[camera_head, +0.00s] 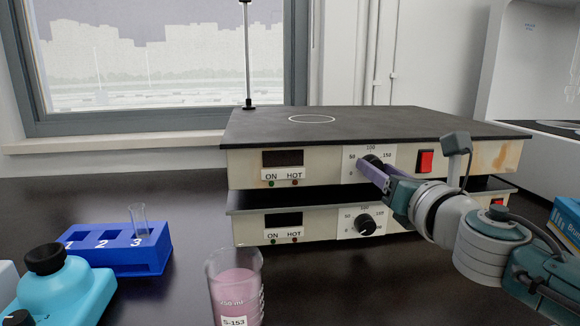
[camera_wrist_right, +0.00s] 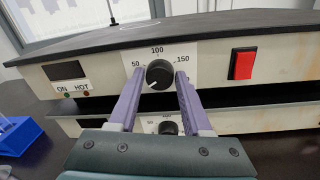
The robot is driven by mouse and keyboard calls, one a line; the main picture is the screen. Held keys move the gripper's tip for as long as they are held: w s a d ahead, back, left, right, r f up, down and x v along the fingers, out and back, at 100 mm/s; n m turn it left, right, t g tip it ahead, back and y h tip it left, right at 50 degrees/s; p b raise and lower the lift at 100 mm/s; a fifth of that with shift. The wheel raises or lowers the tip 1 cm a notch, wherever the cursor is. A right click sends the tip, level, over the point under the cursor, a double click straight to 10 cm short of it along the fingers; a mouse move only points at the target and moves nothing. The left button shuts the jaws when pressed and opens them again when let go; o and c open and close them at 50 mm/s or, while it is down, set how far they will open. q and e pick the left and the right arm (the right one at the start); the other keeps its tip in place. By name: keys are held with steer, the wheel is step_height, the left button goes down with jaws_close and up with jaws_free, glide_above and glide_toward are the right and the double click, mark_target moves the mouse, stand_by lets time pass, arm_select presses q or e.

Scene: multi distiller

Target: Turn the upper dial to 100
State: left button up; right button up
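The upper dial (camera_wrist_right: 159,74) is a black round knob on the white scale plate of the upper hot plate (camera_head: 332,163). Its white mark points to the lower left, away from the 100 at the top of the scale. My right gripper (camera_wrist_right: 160,75) is open, with one purple finger on each side of the dial and a small gap visible by each fingertip. In the head view the dial (camera_head: 373,160) is partly hidden behind the right gripper (camera_head: 368,166). My left gripper is in neither view.
A lower hot plate with its own dial (camera_head: 365,224) sits directly under the upper one. A red switch (camera_head: 426,161) is right of the upper dial. A pink-filled beaker (camera_head: 236,288) and blue tube rack (camera_head: 120,249) stand in front, left. Bare dark table lies between them.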

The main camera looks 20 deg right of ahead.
jaws_close()
stand_by(0.4)
steer(key=m+b, duration=0.1)
steer(key=m, duration=1.1)
steer(key=m+h+b, duration=0.1)
steer(key=m+b, duration=0.1)
steer(key=m, duration=1)
steer(key=shift+f+m+h, duration=0.2)
steer(key=shift+m+h, duration=0.1)
